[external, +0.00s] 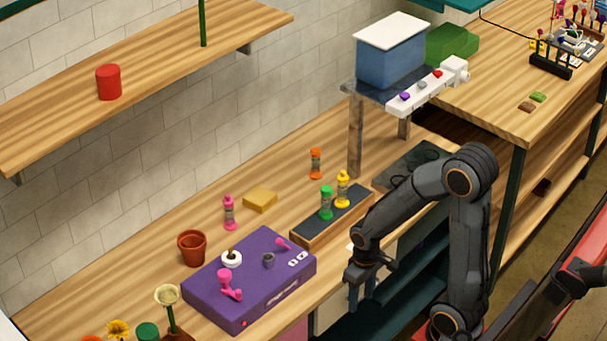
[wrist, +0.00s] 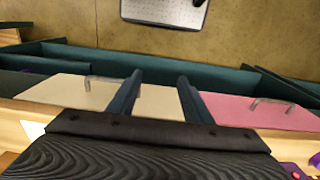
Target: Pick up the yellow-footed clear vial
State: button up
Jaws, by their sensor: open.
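The yellow-footed clear vial (external: 343,188) stands upright on a wooden block with a dark top (external: 310,226), with yellow at its top and foot and a clear, greyish middle. A green-footed vial (external: 326,203) stands beside it on the same block, to its left and nearer the front. My gripper (external: 362,298) is open and empty, pointing down in front of the bench edge, below and apart from the vials. In the wrist view my two fingers (wrist: 157,98) are spread over drawer fronts and floor. No vial shows in the wrist view.
A pink vial (external: 229,212) and an orange vial (external: 316,163) stand on the bench near a yellow sponge-like block (external: 260,199). A purple box (external: 249,277) lies left of the dark-topped block. A raised stand (external: 355,135) rises behind. Pale and pink drawer fronts (wrist: 262,110) have handles.

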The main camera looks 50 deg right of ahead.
aim_at(346, 188)
jog(key=shift+r, duration=0.1)
